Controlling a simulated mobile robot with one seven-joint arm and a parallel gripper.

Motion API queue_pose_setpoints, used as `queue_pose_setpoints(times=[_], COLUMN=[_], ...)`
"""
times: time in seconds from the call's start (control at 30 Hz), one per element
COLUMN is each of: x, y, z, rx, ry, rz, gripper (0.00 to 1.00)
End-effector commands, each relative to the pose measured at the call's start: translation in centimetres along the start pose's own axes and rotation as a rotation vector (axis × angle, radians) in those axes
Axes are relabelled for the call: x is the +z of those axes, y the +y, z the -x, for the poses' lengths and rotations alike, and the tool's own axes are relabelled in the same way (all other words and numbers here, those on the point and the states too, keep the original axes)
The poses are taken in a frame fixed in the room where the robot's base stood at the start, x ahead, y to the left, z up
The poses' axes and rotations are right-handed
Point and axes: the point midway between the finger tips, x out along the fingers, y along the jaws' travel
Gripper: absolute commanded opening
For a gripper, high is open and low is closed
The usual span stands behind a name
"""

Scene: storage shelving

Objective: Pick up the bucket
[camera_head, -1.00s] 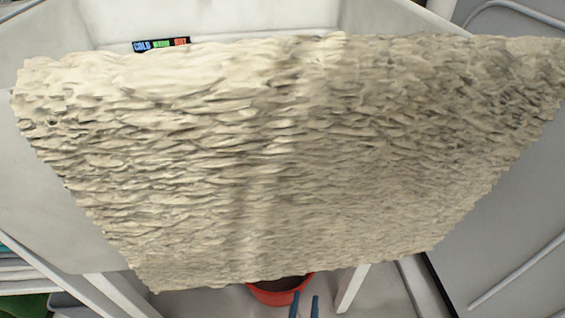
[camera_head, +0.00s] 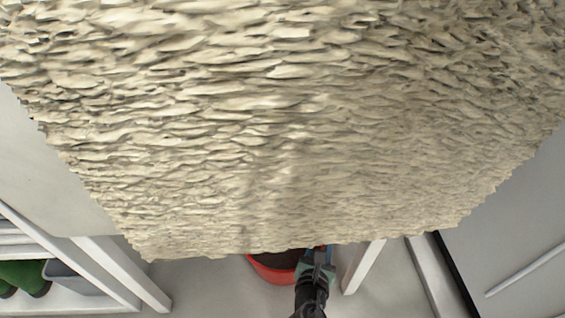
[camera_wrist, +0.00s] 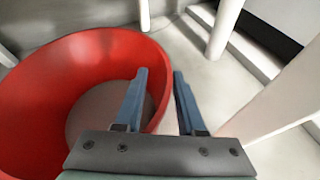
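The red bucket (camera_head: 262,274) stands on the floor, low in the middle of the head view. Its upper far part is hidden behind a large beige shaggy sheet, and its inside looks dark brown. In the wrist view the bucket (camera_wrist: 50,75) fills the left side. My gripper (camera_wrist: 160,72) is open, with two blue-grey fingers. The left finger overlaps the bucket's inside and the right finger lies outside it, with the right rim showing between them. I cannot tell whether the fingertips reach below the rim. In the head view my gripper (camera_head: 318,254) is at the bucket's right side.
The beige shaggy sheet (camera_head: 280,120) covers most of the head view. White legs (camera_head: 362,266) stand right of the bucket, and another leg (camera_head: 125,272) is at left. A shelf with green items (camera_head: 28,276) is at far left. Grey floor (camera_head: 205,285) is open left of the bucket.

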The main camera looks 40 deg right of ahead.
Motion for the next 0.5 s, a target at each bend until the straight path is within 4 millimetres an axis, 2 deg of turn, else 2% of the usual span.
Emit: queue_pose_setpoints(times=[0.1, 0.37, 0.5], x=[-0.21, -0.06, -0.06], y=[0.01, 0.04, 0.03], z=[-1.24, -1.32, -1.31], rx=[0.000, 0.001, 0.000], ry=[0.000, 0.002, 0.001], rz=[0.000, 0.001, 0.001], gripper=[0.39, 0.39, 0.13])
